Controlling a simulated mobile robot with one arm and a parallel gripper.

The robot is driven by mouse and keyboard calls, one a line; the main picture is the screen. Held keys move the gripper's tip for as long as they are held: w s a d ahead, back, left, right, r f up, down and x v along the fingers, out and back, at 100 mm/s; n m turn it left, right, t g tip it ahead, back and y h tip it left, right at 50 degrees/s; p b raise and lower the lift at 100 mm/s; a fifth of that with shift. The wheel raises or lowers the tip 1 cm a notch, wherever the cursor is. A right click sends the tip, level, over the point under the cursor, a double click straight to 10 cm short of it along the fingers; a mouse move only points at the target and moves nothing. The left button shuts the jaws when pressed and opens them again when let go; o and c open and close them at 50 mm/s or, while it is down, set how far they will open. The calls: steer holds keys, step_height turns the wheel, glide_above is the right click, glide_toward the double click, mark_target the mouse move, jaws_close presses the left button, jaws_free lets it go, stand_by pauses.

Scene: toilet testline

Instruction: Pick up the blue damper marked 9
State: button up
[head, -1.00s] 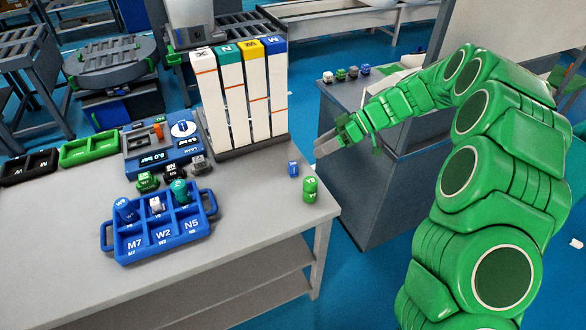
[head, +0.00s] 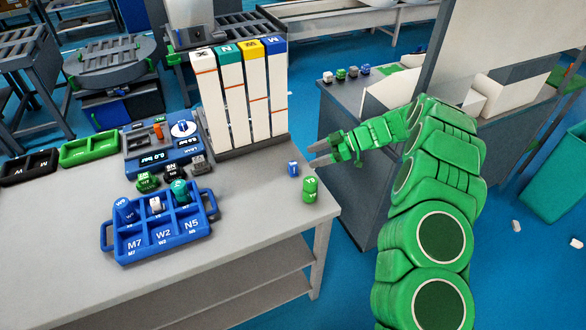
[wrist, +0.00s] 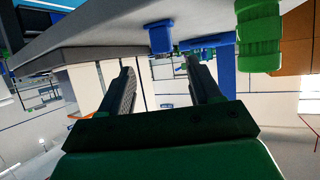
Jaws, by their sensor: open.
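A small blue damper (head: 293,169) stands on the grey bench near its right edge; its marking is too small to read. In the wrist view, where the scene appears upside down, a blue piece that looks like this damper (wrist: 158,35) stands beyond my fingers. My gripper (head: 312,155) is just right of and slightly above the damper in the head view, apart from it. Its two fingers (wrist: 163,78) are spread with nothing between them. A blue cylinder (head: 125,209) sits in the blue tray (head: 207,205), its label hard to read.
A green cylinder (head: 310,189), seemingly stacked, stands close to the blue damper and also shows in the wrist view (wrist: 258,35). Tall white dispensers (head: 238,100) with coloured tops stand behind. A grey cabinet (head: 350,190) stands right of the bench. The bench front is clear.

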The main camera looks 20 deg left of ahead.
mark_target(294, 163)
steer(key=shift+s+x, duration=0.2)
steer(key=shift+x, duration=3.2)
steer(key=shift+r, duration=0.2)
jaws_close()
